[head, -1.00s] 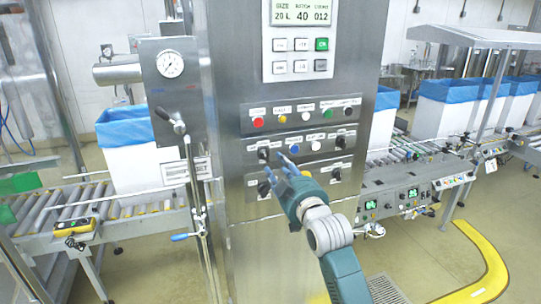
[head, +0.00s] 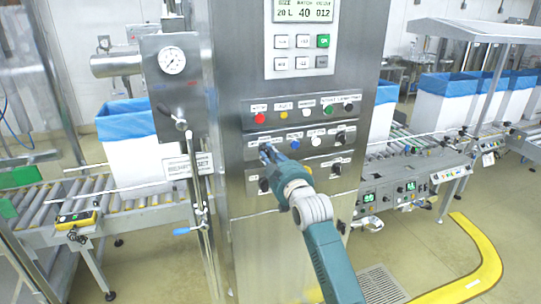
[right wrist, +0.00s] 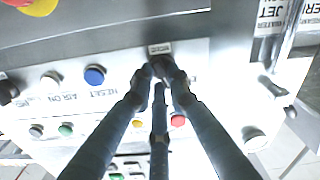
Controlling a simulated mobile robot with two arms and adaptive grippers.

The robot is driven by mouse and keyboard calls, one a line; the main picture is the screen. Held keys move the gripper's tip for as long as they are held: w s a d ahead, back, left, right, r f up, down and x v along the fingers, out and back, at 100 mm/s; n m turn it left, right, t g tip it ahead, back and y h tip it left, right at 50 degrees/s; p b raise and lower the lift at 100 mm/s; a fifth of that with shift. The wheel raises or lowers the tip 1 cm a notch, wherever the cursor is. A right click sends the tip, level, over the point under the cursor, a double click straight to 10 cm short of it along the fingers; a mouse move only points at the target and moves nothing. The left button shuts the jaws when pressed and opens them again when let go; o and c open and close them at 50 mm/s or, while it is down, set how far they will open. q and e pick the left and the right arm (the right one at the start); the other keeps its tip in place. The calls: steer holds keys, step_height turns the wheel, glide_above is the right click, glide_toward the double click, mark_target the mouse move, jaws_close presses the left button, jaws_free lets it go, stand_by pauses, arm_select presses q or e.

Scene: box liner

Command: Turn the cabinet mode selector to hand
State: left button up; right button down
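The steel cabinet (head: 230,75) stands in the middle of the head view, with rows of buttons and black selector knobs on its front. My right gripper (head: 267,150) is at the left end of the second control row and hides the selector there. In the right wrist view, the dark selector knob (right wrist: 162,65) lies between the fingertips of my right gripper (right wrist: 160,78), under a small label too blurred to read. The fingertips are on either side of the knob; whether they press on it I cannot tell. My left gripper is not in view.
Another selector (head: 340,138) sits at the right of the same row, with blue (head: 295,145) and white (head: 316,141) buttons between. A red button (head: 260,118) is just above. A lever with a blue grip (head: 182,231) stands left. Lined boxes (head: 140,150) sit on roller conveyors.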

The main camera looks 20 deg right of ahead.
arm_select(q)
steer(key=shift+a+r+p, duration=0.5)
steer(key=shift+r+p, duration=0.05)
steer(key=shift+p, duration=0.05)
arm_select(e)
steer(key=m, duration=0.4)
steer(key=shift+f, duration=0.15)
steer(key=c, duration=1.7)
jaws_free()
steer(key=shift+o, duration=0.2)
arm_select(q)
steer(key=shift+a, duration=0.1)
arm_select(e)
steer(key=s, duration=1.2)
steer(key=shift+d, duration=0.25)
